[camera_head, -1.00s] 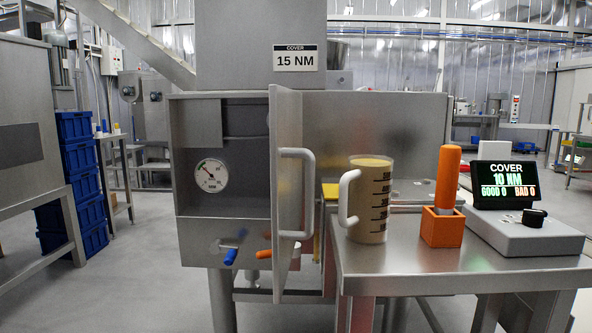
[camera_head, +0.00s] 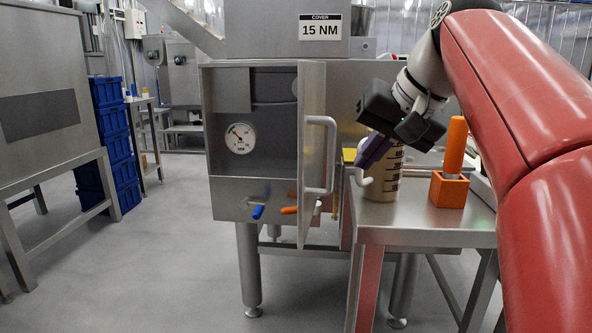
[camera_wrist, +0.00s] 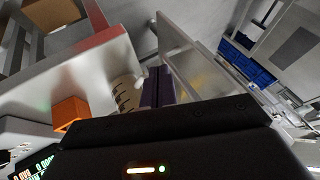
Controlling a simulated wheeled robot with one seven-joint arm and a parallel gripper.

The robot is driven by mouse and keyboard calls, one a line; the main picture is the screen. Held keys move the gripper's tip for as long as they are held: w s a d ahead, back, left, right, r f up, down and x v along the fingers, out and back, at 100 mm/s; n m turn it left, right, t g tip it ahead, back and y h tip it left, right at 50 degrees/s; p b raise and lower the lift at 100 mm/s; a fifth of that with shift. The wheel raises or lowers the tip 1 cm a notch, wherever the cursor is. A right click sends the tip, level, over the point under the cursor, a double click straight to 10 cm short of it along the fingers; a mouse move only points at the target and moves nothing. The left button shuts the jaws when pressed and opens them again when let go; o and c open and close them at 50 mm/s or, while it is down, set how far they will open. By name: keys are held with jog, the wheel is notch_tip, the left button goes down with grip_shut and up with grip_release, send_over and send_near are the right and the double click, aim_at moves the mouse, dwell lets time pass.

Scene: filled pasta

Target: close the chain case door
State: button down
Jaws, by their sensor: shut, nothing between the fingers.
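The chain case (camera_head: 230,212) is a grey steel box with a pressure gauge inside. Its door (camera_head: 313,222) is swung open toward me, seen almost edge-on, with a white bar handle (camera_head: 329,155) on its right face. My gripper (camera_head: 366,168) is shut and empty, with dark purple fingers. It is right of the door handle, in front of the measuring jug (camera_head: 386,182), partly hiding it; I cannot tell whether it touches the jug. In the wrist view the shut fingers (camera_wrist: 157,80) show between the jug (camera_wrist: 124,95) and the door panel (camera_wrist: 188,58).
A steel side table (camera_head: 425,222) stands right of the door, bearing the jug and an orange holder (camera_head: 449,190) with an orange-handled tool. A blue lever (camera_head: 258,211) and an orange lever (camera_head: 289,210) sit below the case opening. Blue crates (camera_head: 112,150) stand left. Floor in front is clear.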

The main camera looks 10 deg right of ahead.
notch_tip(320, 180, up, 3)
jog(key=b, duration=0.2)
send_near(305, 189)
notch_tip(305, 189, down, 4)
jog(key=d, duration=0.3)
jog(key=shift+w+a, duration=0.35)
jog(key=shift+a, duration=0.3)
jog(key=shift+w+a, duration=0.35)
jog(key=shift+a, duration=0.35)
jog(key=shift+w+a, duration=0.35)
jog(key=shift+a, duration=0.3)
jog(key=shift+r, duration=0.1)
